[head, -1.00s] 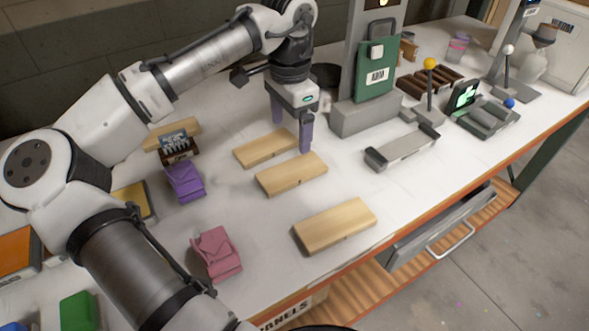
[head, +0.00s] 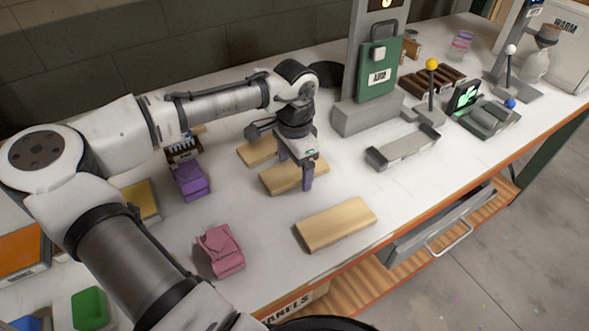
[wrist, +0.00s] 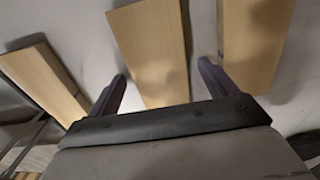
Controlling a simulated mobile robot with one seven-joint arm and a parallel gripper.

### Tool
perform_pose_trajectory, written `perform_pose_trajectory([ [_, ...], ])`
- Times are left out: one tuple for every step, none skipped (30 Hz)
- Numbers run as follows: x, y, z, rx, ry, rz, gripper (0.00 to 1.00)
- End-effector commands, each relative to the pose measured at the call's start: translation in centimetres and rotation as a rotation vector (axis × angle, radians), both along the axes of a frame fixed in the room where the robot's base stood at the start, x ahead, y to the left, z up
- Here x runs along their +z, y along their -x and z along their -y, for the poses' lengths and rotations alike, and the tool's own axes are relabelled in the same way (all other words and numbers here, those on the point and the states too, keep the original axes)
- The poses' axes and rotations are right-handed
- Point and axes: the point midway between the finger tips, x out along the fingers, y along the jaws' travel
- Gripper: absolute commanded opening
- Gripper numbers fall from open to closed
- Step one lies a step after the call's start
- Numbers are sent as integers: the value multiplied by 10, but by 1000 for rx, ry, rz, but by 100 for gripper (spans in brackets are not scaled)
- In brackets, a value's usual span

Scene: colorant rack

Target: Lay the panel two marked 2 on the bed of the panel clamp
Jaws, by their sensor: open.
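Light wooden panels lie flat on the white bench; no number can be read on them. The middle panel (head: 283,182) is under my gripper (head: 296,168). Another panel (head: 256,152) lies behind it, and a third panel (head: 337,224) lies nearer the front edge. My gripper is open and empty, pointing down, with its purple fingers at either side of the middle panel. In the wrist view that panel (wrist: 152,50) runs between and beyond the fingertips. I cannot tell whether they touch it. The panel clamp, with a grey bed (head: 400,150) and yellow-knobbed lever, stands to the right, its bed empty.
A grey post base (head: 370,116) with a green tag stands behind the clamp. A grey fixture (head: 487,118) is further right. Purple (head: 190,182) and pink (head: 220,250) folded items lie left. Bench between the panels and clamp is clear.

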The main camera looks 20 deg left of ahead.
Motion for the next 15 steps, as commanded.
perform_pose_trajectory([
  [0,0,0,0,0,0,85],
  [0,0,0,0,0,0,85],
  [0,0,0,0,0,0,85],
  [0,0,0,0,0,0,81],
  [0,0,0,0,0,0,77],
  [0,0,0,0,0,0,71],
  [0,0,0,0,0,0,68],
  [0,0,0,0,0,0,64],
  [0,0,0,0,0,0,58],
  [0,0,0,0,0,0,54],
  [0,0,0,0,0,0,50],
  [0,0,0,0,0,0,45],
  [0,0,0,0,0,0,41],
  [0,0,0,0,0,0,37],
  [1,0,0,0,0,0,32],
])
